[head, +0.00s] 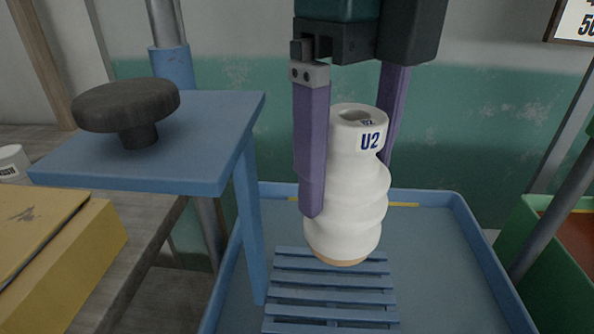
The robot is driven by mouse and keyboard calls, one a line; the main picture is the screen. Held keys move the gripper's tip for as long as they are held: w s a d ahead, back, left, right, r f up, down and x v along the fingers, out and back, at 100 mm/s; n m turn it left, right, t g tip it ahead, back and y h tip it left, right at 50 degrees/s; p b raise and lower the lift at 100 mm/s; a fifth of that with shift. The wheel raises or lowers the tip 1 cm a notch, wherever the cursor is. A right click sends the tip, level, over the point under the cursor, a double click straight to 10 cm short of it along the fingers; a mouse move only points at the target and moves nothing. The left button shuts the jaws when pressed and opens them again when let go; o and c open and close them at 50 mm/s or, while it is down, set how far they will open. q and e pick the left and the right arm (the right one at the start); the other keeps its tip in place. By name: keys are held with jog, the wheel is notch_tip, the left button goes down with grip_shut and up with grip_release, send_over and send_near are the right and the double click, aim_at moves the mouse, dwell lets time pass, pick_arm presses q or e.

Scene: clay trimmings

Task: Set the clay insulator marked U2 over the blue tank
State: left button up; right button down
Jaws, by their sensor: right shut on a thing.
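The white clay insulator (345,192) is ribbed and upright, with U2 printed in blue near its top and a tan band at its foot. My right gripper (350,185) comes down from above with purple fingers on either side of it and is shut on it. The blue tank (470,230) lies below, with a slatted blue rack (332,290) in it. The insulator shows over the rack's far part; I cannot tell exactly how high it is above the slats. My left gripper is not in view.
A yellow box (60,245) sits on a wooden bench at the left. A green container (540,240) stands at the right.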

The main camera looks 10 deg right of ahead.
aim_at(340, 244)
notch_tip(340, 244, down, 9)
jog(key=shift+f, duration=0.1)
dwell(0.3)
jog(key=shift+f, duration=0.15)
grip_release()
notch_tip(340, 244, up, 12)
jog(key=shift+r, duration=0.15)
dwell(0.4)
